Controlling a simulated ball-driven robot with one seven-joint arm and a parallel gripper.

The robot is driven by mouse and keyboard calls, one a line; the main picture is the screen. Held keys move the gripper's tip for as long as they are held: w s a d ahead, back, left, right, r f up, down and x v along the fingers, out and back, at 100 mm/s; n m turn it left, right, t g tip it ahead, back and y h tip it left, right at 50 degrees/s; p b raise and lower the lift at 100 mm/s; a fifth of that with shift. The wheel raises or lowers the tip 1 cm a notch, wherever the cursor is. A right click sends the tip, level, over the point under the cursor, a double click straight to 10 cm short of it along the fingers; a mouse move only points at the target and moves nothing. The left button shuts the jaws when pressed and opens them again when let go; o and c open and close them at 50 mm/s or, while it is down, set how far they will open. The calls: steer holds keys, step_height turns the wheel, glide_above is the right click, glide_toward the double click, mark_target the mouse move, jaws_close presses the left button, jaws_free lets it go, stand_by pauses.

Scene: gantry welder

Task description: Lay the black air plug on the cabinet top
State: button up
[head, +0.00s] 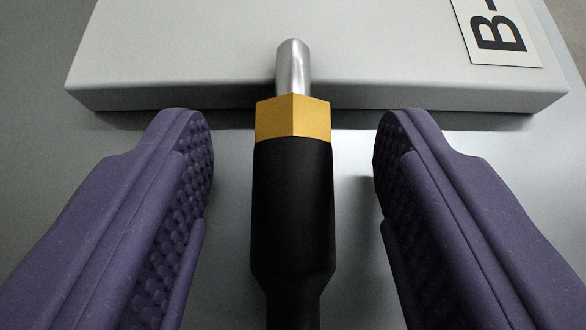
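The black air plug (292,205) is in the middle of the head view. It has a black body, a brass hex collar and a rounded silver tip that points away from me. My gripper (293,150) is open, with one purple finger on each side of the plug. A gap shows between each finger's textured pad and the plug, so neither touches it. The plug is over a smooth grey surface (345,215); I cannot tell if it rests on it or if this is the cabinet top. The plug's rear end runs out of the picture at the bottom.
A light grey box-like block (190,50) lies across the far side, and the plug's silver tip overlaps its front edge in the view. A white label (497,30) with a black "B-" is on its right part. Grey surface is clear at far left.

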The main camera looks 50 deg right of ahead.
steer(key=shift+r, duration=0.1)
stand_by(0.4)
steer(key=shift+r+p, duration=0.3)
steer(key=shift+p, duration=0.15)
steer(key=p+v, duration=0.2)
steer(key=v, duration=0.2)
steer(key=r+p+v, duration=0.1)
steer(key=p+v, duration=0.2)
steer(key=v, duration=0.1)
steer(key=shift+r, duration=0.15)
steer(key=p+v, duration=0.2)
steer(key=p, duration=0.5)
steer(key=shift+s+a+r, duration=0.1)
steer(key=shift+a+r, duration=0.05)
steer(key=shift+r, duration=0.05)
steer(key=s+a+p, duration=0.1)
steer(key=p, duration=0.3)
steer(key=shift+f, duration=0.1)
